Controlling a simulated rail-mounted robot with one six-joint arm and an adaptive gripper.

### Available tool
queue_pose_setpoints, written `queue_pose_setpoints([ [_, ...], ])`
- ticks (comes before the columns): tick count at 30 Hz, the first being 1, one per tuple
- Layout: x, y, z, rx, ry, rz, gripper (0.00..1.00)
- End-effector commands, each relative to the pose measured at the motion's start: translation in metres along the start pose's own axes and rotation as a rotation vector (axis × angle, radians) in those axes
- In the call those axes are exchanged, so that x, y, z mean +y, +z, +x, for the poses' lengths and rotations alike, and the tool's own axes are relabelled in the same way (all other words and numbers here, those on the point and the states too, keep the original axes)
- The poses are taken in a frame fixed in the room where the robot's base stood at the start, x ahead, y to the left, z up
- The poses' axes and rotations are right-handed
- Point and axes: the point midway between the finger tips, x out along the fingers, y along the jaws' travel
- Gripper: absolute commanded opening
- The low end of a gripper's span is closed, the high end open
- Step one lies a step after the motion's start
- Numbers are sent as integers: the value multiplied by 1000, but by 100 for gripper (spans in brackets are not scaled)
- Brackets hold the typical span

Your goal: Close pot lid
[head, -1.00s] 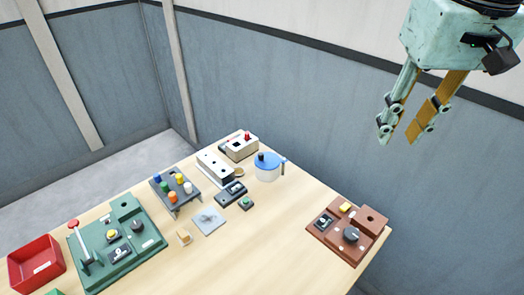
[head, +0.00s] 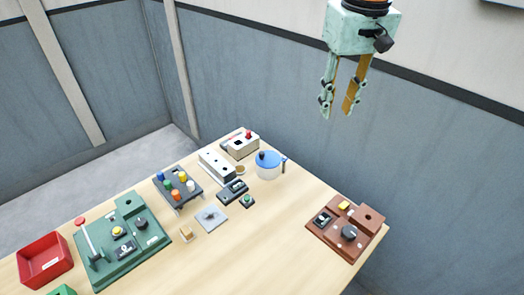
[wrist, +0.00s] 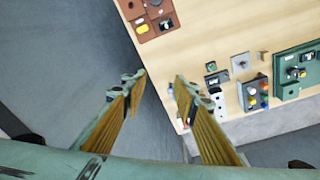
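My gripper (head: 337,110) is open and empty, high above and to the right of the pot in the head view. In the wrist view the gripper (wrist: 160,80) points down with its fingers apart, and the pot is mostly hidden by the right finger.
The wooden table (head: 280,240) has free room in its front middle. A brown panel (head: 347,229) with a dial sits at the right edge.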

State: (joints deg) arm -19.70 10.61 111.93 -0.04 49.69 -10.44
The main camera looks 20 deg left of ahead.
Motion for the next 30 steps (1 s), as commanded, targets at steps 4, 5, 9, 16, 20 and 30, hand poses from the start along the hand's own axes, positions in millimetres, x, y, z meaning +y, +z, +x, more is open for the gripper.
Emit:
queue_pose_setpoints([
  [4, -11, -25, 14, -14, -6, -35, 27],
  [5, -13, -29, 17, -16, -7, -42, 27],
  [9, -24, -51, 33, -28, -12, -73, 27],
  [16, -44, -84, 59, -47, -19, -124, 27],
  [20, -56, -101, 76, -58, -23, -152, 27],
  [30, -92, -142, 123, -85, -33, -228, 27],
])
